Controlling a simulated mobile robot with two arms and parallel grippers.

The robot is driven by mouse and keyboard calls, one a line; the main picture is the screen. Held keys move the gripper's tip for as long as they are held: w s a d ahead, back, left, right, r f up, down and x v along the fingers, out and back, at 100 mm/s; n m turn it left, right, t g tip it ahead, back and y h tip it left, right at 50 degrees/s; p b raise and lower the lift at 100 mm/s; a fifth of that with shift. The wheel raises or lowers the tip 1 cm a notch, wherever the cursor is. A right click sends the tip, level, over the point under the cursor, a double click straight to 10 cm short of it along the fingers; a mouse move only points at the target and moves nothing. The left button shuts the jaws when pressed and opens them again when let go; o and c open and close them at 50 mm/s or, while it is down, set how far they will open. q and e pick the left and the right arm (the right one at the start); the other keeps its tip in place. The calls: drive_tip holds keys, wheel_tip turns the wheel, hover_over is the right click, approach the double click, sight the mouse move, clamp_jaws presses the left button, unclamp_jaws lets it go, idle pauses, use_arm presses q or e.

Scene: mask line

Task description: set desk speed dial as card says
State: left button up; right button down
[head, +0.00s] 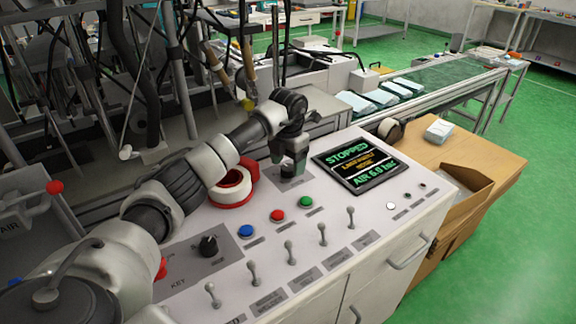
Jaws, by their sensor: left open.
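The white control desk (330,262) stands in front of me. My left arm reaches across it from the left, and my left gripper (293,172) points down over a small grey plate at the desk's back edge. The gripper is open; it hides whatever is between its fingers, and I cannot tell if it touches anything. A black rotary knob (208,246) sits on another grey plate nearer me; its small lettering is hard to read. A display (360,165) shows "STOPPED", a line of amber text and "AIR 6.0 bar". I cannot make out a card. My right gripper is not in view.
Blue (246,231), red (278,215) and green (306,202) buttons and several upright toggle levers (322,234) stand on the desk. A red-and-white ring (232,188) is beside my forearm. A cardboard box (455,190) and a conveyor (440,84) lie beyond, right.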

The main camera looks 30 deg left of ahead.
use_arm(q)
drive_tip(key=shift+f, duration=0.6)
drive_tip(key=c, duration=0.9)
